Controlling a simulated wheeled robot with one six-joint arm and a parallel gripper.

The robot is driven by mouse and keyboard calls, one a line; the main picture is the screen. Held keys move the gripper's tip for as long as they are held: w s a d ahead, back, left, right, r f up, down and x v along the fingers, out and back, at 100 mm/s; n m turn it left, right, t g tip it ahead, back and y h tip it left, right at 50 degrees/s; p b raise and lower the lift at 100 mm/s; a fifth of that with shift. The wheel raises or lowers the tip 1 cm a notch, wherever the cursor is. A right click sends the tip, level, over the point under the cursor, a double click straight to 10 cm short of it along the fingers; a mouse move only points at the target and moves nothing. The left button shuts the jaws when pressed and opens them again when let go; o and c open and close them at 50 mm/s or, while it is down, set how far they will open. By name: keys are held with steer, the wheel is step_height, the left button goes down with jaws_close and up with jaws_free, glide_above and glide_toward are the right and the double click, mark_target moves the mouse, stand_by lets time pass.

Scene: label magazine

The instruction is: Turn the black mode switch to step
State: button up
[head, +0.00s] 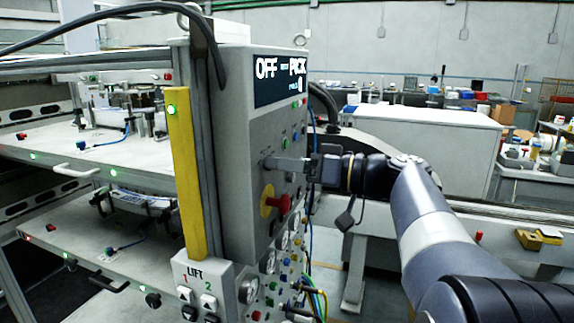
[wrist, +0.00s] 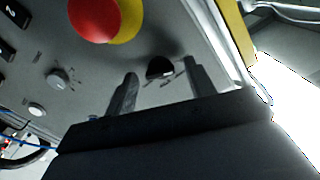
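The black mode switch (wrist: 160,68) is a round dark knob on the grey panel face, with small marks beside it that I cannot read. In the wrist view it lies between the two finger tips of my gripper (wrist: 160,72), with a visible gap on each side. My fingers are apart and do not appear to touch it. In the head view my gripper (head: 272,163) reaches from the right to the front of the grey control cabinet (head: 232,130). There the fingers largely hide the switch, and its pointing direction is unclear.
A red emergency button (head: 284,203) on a yellow plate sits just below my gripper. A display (head: 280,80) above reads OFF and PICK. A yellow post (head: 182,175) edges the cabinet; hoses hang below.

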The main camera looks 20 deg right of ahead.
steer(key=c, duration=0.9)
steer(key=m, duration=0.4)
steer(key=shift+m+p, duration=0.3)
steer(key=shift+m, duration=0.1)
steer(key=m+p, duration=0.2)
steer(key=m, duration=0.2)
steer(key=shift+r+m, duration=0.1)
steer(key=shift+m, duration=0.2)
steer(key=m+p, duration=0.3)
steer(key=m, duration=0.2)
steer(key=shift+m+p, duration=1.2)
steer(key=shift+m, duration=0.4)
